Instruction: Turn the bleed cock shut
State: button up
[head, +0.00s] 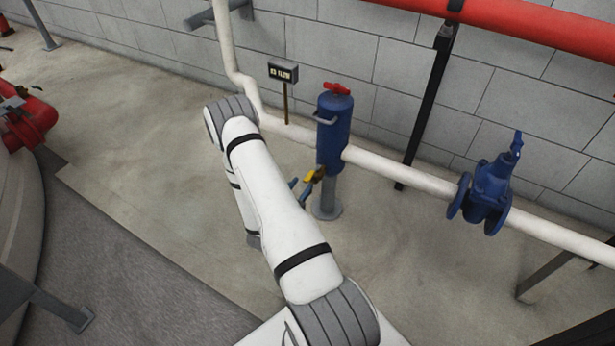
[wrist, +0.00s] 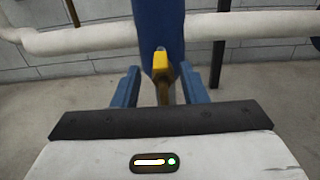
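The bleed cock (head: 313,175) is a small yellow lever on a brass body, low on the blue upright vessel (head: 333,130). In the wrist view the cock's yellow lever (wrist: 160,65) is at the centre, with the brass part below it. My gripper (wrist: 160,70) is open, with one blue finger on each side of the cock and visible gaps to both. In the head view my gripper (head: 299,187) is just left of the cock, partly hidden by my white arm. I cannot tell whether the fingertips reach as far as the lever.
A white pipe (head: 400,175) runs from the vessel to a blue valve (head: 487,192) at the right. A red handle (head: 337,88) tops the vessel. A small sign (head: 283,72) stands behind, near the block wall. A red pipe (head: 510,28) crosses above. Floor before the vessel is clear.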

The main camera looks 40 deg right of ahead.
aim_at(309, 176)
jog(key=b+x, duration=0.1)
jog(key=x, duration=0.4)
jog(key=shift+w+d, duration=0.15)
jog(key=shift+d, duration=0.2)
jog(key=shift+c, duration=0.3)
grip_shut()
